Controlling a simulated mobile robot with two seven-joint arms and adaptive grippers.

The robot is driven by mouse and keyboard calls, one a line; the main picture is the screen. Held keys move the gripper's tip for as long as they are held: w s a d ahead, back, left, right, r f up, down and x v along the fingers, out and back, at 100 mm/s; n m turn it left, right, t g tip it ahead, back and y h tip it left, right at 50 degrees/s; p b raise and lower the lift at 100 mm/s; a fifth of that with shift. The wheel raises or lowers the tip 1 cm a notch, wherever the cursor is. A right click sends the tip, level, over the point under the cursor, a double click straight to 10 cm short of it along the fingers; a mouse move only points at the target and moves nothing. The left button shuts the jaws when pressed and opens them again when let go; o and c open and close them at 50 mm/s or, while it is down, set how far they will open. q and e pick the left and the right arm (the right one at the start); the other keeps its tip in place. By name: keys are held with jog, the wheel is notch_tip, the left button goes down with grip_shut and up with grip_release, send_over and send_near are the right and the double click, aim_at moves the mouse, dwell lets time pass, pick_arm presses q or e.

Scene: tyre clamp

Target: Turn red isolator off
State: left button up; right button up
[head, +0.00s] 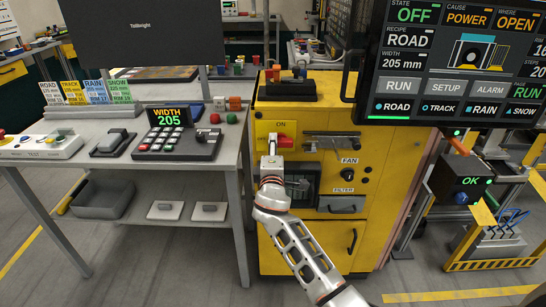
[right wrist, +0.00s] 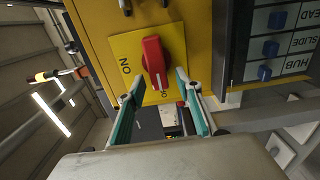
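The red isolator handle (head: 285,141) sits on a yellow plate on the front of the yellow cabinet (head: 335,128), below the word ON. In the head view it lies sideways. In the right wrist view the red handle (right wrist: 154,62) runs lengthwise, with ON to its side; its pale-marked end points between my fingers, near a partly hidden label. My right gripper (head: 271,158) is at the handle's left side. In the right wrist view its fingers (right wrist: 160,84) are apart, on either side of the handle's near end, with visible gaps. My left gripper is not in view.
The large screen (head: 455,62) reads state OFF, cause POWER, where OPEN. A FAN switch and a FILTER drawer (head: 342,204) are right of my right arm. A grey table (head: 232,155) with a keypad (head: 178,143) stands left of the cabinet.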

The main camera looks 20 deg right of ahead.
jog(key=v, duration=1.1)
jog(key=shift+s+r, duration=0.1)
jog(key=s+d+f+m+g+y, duration=0.1)
jog(key=s+f+m+g+y, duration=0.1)
jog(key=s+f, duration=0.6)
jog(key=s+d+f+m+g+y, duration=0.1)
jog(key=s+f+m+g+y, duration=0.3)
jog(key=f, duration=0.9)
jog(key=s+f+m, duration=0.2)
jog(key=s+f, duration=0.2)
jog(key=s, duration=0.6)
jog(key=s+d+f+m+y, duration=0.1)
jog(key=s+f+m, duration=0.1)
jog(key=s+f, duration=0.3)
jog(key=s, duration=0.4)
jog(key=shift+s+f+m+g+y, duration=0.25)
jog(key=shift+s+m+g+y, duration=0.05)
jog(key=shift+s+m+g, duration=0.1)
